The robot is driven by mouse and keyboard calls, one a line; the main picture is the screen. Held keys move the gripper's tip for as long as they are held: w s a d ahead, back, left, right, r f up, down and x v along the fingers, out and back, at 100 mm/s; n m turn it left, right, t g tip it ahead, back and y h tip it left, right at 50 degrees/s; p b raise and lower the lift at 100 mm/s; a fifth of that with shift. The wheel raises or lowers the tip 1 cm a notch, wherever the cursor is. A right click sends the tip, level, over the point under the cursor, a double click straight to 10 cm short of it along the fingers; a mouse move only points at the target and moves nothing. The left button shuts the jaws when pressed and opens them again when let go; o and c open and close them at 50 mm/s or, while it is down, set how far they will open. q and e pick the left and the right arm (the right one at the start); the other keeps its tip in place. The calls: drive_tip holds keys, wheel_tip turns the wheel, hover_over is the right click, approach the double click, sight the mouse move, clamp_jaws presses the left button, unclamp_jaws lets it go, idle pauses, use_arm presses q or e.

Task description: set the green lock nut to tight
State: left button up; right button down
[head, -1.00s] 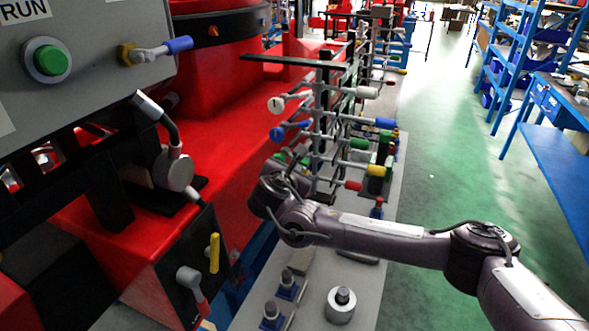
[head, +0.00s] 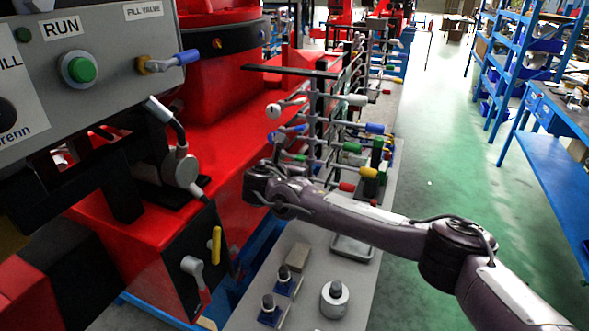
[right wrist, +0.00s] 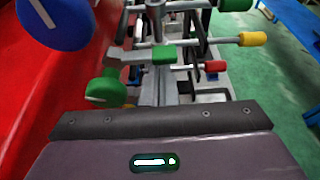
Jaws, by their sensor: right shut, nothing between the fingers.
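My right gripper (head: 272,168) is at the near left side of the rack of levers, seen from behind in the head view, and is shut and empty. Its dark front edge (right wrist: 160,121) fills the bottom of the right wrist view; the fingertips are hidden there. Ahead of it is a round green knob (right wrist: 106,91), left of centre, and a green block-like lever end (right wrist: 165,54), near centre. Both are apart from the visible gripper edge. I cannot tell which belongs to the green lock nut. My left gripper is out of view.
A blue disc (right wrist: 55,18), a yellow-tipped lever (right wrist: 253,39) and a red-tipped lever (right wrist: 214,66) are close by. A red machine (head: 150,240) stands left. A grey tray (head: 353,249) and a cylinder (head: 334,299) are on the bench. The green floor (head: 450,150) is clear at right.

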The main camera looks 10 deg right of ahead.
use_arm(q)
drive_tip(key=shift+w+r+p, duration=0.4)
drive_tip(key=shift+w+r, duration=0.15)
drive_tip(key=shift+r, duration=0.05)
use_arm(e)
drive_tip(key=shift+w+r+n+g+h, duration=0.15)
drive_tip(key=shift+r+n+g+h, duration=0.1)
drive_tip(key=shift+n, duration=0.3)
drive_tip(key=shift+w+r+n+g+h, duration=0.15)
drive_tip(key=shift+n+h, duration=0.1)
drive_tip(key=shift+n, duration=0.3)
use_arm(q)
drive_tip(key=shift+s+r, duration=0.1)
